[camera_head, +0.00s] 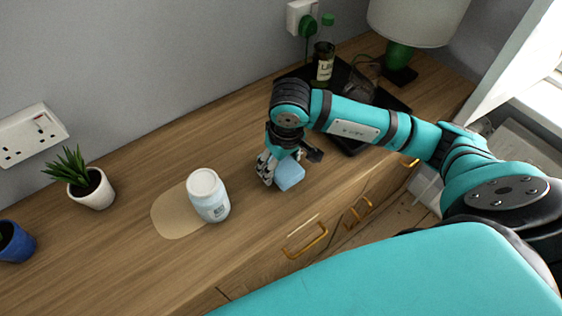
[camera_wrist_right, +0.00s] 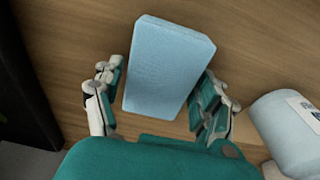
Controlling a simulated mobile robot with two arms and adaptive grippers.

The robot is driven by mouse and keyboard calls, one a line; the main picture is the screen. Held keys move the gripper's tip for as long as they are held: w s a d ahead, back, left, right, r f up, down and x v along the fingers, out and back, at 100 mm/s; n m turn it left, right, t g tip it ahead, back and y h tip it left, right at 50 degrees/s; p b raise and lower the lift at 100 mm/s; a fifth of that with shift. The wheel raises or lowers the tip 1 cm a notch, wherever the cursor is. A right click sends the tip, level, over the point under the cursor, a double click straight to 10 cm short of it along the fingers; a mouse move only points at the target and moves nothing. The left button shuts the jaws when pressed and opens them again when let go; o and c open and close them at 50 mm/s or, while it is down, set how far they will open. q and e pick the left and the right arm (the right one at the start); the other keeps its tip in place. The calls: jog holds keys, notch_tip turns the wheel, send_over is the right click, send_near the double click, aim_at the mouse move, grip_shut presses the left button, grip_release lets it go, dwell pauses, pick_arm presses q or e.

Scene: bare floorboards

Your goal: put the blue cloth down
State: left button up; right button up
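The blue cloth (camera_head: 289,176) is a pale blue folded block on the wooden cabinet top, near its front edge. My right gripper (camera_head: 287,164) is low over it, with the fingers on either side. In the right wrist view the cloth (camera_wrist_right: 168,70) lies between the spread fingers of the gripper (camera_wrist_right: 162,80). A gap shows at the left finger; the right finger is very close to the cloth, and I cannot tell whether it touches. The cloth appears to rest on the wood. My left gripper is not in view.
A white jar (camera_head: 208,196) stands left of the cloth, beside a tan patch (camera_head: 170,214). A potted plant (camera_head: 92,190) and blue pot (camera_head: 14,243) are farther left. A black tray (camera_head: 345,143), bottle (camera_head: 323,58) and lamp (camera_head: 415,20) are behind my right arm. Wood is clear behind the jar.

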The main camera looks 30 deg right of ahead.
aim_at(285, 168)
jog(key=shift+o, duration=0.7)
jog(key=shift+r, duration=0.1)
jog(key=shift+r, duration=0.55)
notch_tip(285, 168, up, 11)
jog(key=s, duration=0.1)
jog(key=shift+s+b, duration=0.25)
jog(key=shift+b, duration=0.1)
